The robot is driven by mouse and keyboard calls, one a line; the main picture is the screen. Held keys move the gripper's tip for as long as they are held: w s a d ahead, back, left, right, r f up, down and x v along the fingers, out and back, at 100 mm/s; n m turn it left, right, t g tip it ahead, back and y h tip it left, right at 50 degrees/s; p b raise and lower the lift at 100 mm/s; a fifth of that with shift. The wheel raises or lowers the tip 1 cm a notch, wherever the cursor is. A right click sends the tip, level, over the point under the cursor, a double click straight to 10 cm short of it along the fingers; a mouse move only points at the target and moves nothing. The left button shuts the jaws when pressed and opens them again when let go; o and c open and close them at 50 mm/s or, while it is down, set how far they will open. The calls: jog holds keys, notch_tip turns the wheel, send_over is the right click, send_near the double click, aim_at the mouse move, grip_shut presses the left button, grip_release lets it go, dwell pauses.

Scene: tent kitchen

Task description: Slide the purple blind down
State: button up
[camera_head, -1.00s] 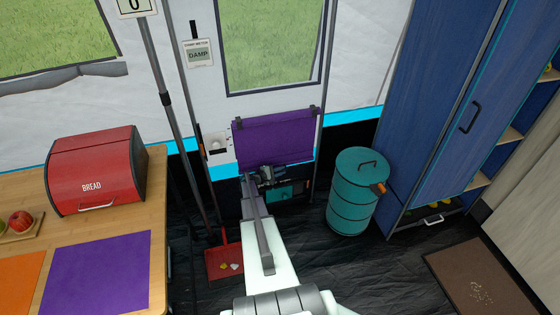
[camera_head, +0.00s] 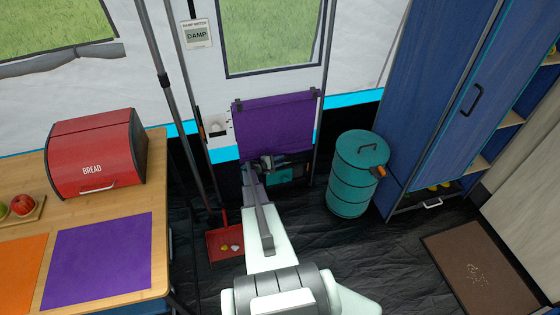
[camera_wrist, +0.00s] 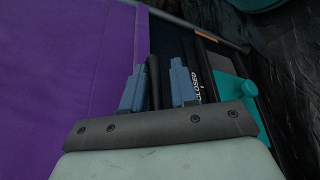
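The purple blind (camera_head: 275,123) hangs from clips over the lower part of the white door panel, below its window. Its cloth also fills the left of the wrist view (camera_wrist: 70,60). My gripper (camera_head: 263,163) is at the blind's lower edge, left of its middle. In the wrist view, my gripper's fingers (camera_wrist: 156,88) stand close together with the blind's dark bottom bar (camera_wrist: 153,75) between them. A slim gap seems to show by the right finger. Just past the bar is a dark strip marked CLOSED (camera_wrist: 197,85).
A teal drum (camera_head: 357,180) stands to the right, before a blue cabinet (camera_head: 420,110). A broom pole and red dustpan (camera_head: 225,245) are at the left. The wooden counter with a red bread bin (camera_head: 95,155) is further left. A teal box (camera_head: 279,175) sits below the blind.

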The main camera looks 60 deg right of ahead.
jog(key=shift+w, duration=0.1)
dwell(0.3)
jog(key=v, duration=1.3)
jog(key=shift+a, duration=0.3)
jog(key=shift+r, duration=0.1)
jog(key=s+a+f+m+y, duration=0.25)
jog(key=s+a+y, duration=0.3)
jog(key=a, duration=0.65)
jog(key=s+a+f+m+y, duration=0.1)
jog(key=s+a+m+y, duration=0.2)
jog(key=s+a+y, duration=0.55)
jog(key=s+a+r+n, duration=0.1)
jog(key=s+a, duration=0.4)
jog(key=a, duration=0.9)
jog(key=s+a+r+n, duration=0.1)
jog(key=s+a+r, duration=0.2)
jog(key=a, duration=1.2)
jog(key=s+a+r+n, duration=0.2)
jog(key=s+a, duration=0.5)
jog(key=a, duration=0.7)
jog(key=shift+a+r, duration=0.4)
jog(key=shift+r, duration=0.15)
